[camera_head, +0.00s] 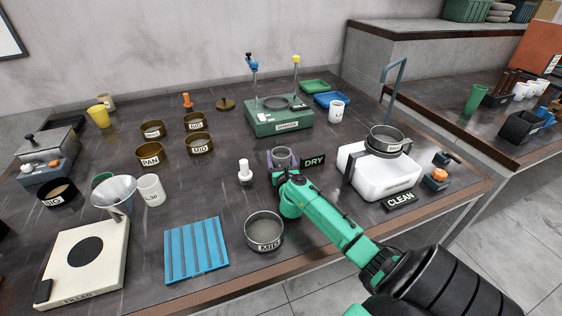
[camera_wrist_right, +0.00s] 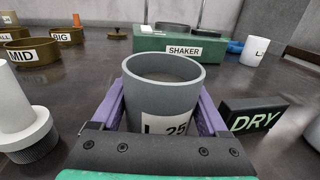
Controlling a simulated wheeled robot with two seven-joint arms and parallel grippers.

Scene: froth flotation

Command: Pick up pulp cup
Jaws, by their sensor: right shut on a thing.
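A grey cup (camera_head: 281,155) with a white label reading about "L 25" stands upright near the middle of the dark table. In the right wrist view the cup (camera_wrist_right: 163,92) fills the space between the purple fingers, and a greyish-brown surface shows inside it. My right gripper (camera_head: 283,163) is shut on this cup, one finger on each side. The cup's base is hidden behind the gripper, so I cannot tell whether it touches the table. My left gripper is not in view.
A DRY sign (camera_head: 314,161) is close to the right of the cup, and a white bottle (camera_head: 245,172) stands to its left. The green shaker (camera_head: 280,124) is behind. A MID sieve (camera_head: 264,232) and blue rack (camera_head: 196,250) are nearer. A white basin (camera_head: 375,178) stands right.

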